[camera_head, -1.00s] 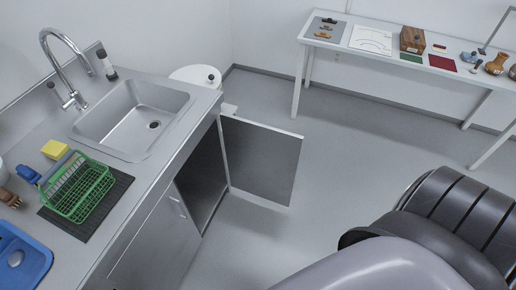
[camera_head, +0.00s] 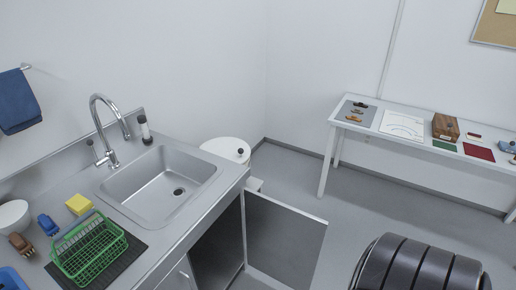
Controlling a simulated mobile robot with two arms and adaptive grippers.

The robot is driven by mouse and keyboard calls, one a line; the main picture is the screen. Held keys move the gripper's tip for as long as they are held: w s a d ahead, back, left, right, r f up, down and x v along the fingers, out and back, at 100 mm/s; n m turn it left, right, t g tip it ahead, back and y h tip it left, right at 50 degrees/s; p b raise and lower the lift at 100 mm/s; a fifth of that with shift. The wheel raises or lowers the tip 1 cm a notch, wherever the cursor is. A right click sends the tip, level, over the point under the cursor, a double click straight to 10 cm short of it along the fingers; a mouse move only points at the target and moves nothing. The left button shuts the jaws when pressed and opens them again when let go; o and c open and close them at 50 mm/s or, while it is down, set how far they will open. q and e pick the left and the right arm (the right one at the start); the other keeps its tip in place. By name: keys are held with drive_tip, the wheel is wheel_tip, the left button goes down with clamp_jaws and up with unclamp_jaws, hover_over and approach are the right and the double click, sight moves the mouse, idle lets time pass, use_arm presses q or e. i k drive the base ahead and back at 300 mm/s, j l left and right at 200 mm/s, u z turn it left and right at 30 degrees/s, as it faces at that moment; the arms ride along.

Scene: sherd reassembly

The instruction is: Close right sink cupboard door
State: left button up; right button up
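The right sink cupboard door (camera_head: 283,240) is a grey panel with pale edges. It stands wide open, swung out from the far right end of the sink cabinet. The dark cupboard opening (camera_head: 217,250) shows to its left. The door's lower edge is cut off by the frame. A dark, ribbed part of my arm fills the bottom right, apart from the door. Neither of my grippers is in view.
The steel sink (camera_head: 160,186) with its tap (camera_head: 108,130) is above the cupboard. A green dish rack (camera_head: 90,250) stands on the counter. A white lidded bin (camera_head: 226,150) is behind the cabinet's end. A white table (camera_head: 329,160) stands at the right wall. The floor between is clear.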

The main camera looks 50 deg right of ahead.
sight(285, 243)
drive_tip(key=l+u, duration=0.15)
drive_tip(key=l, duration=0.25)
drive_tip(key=k+l+u, duration=0.2)
drive_tip(key=l, duration=0.2)
drive_tip(key=l+u, duration=0.15)
drive_tip(key=l, duration=0.3)
drive_tip(key=k+l+u, duration=0.15)
drive_tip(key=l, duration=0.2)
drive_tip(key=k+l+u, duration=0.15)
drive_tip(key=l, duration=0.2)
drive_tip(key=k+l, duration=0.2)
drive_tip(key=l, duration=0.2)
drive_tip(key=k+l, duration=0.2)
drive_tip(key=l, duration=0.25)
drive_tip(key=k+l, duration=0.2)
drive_tip(key=l, duration=0.2)
drive_tip(key=k+l+u, duration=0.1)
drive_tip(key=l, duration=0.35)
drive_tip(key=k+l, duration=0.25)
drive_tip(key=l, duration=0.15)
drive_tip(key=k+l, duration=0.25)
drive_tip(key=l, duration=0.15)
